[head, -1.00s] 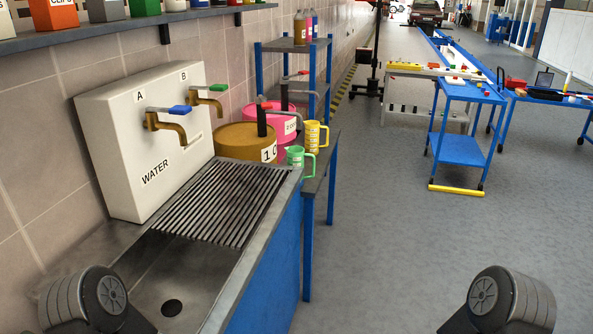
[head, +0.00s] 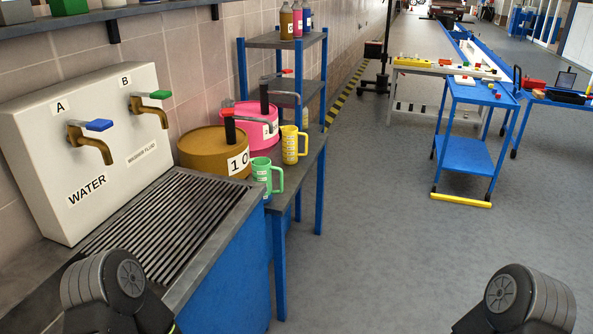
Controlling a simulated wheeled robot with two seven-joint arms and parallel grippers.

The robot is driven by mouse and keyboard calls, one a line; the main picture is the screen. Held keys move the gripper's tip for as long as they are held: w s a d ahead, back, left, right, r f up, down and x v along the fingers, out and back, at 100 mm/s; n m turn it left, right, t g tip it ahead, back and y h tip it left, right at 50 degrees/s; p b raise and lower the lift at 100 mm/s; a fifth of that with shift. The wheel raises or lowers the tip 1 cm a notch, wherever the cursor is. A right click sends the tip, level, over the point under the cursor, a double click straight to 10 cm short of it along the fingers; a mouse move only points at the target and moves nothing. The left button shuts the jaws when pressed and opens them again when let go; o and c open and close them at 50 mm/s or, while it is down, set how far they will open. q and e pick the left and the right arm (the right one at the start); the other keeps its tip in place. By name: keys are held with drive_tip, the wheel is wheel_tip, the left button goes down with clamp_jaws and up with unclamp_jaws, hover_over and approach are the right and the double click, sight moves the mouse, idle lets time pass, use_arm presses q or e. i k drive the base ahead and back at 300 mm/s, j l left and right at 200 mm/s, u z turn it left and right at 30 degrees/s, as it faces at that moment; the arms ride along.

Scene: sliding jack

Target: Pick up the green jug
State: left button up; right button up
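The green jug (head: 262,178) stands upright on the grey side table just beyond the sink's far end, its handle toward the right. A yellow jug (head: 290,145) stands behind it to the right. My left arm shows at the bottom left, in front of the sink, and my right arm at the bottom right over the floor. Neither gripper's fingers are in the frame. Both arms are well short of the green jug, with nothing touching it.
A brown drum (head: 213,152) and a pink drum (head: 250,122) with pumps stand beside the jugs. The sink's slatted drainer (head: 165,215) and the tap box (head: 80,145) are at left. A blue cart (head: 465,150) stands at right. The grey floor (head: 370,230) between is clear.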

sight(262, 168)
drive_tip(key=i+l, duration=0.45)
drive_tip(key=l, duration=0.25)
drive_tip(key=i+l, duration=0.25)
drive_tip(key=l+u, duration=0.1)
drive_tip(key=u, duration=1.4)
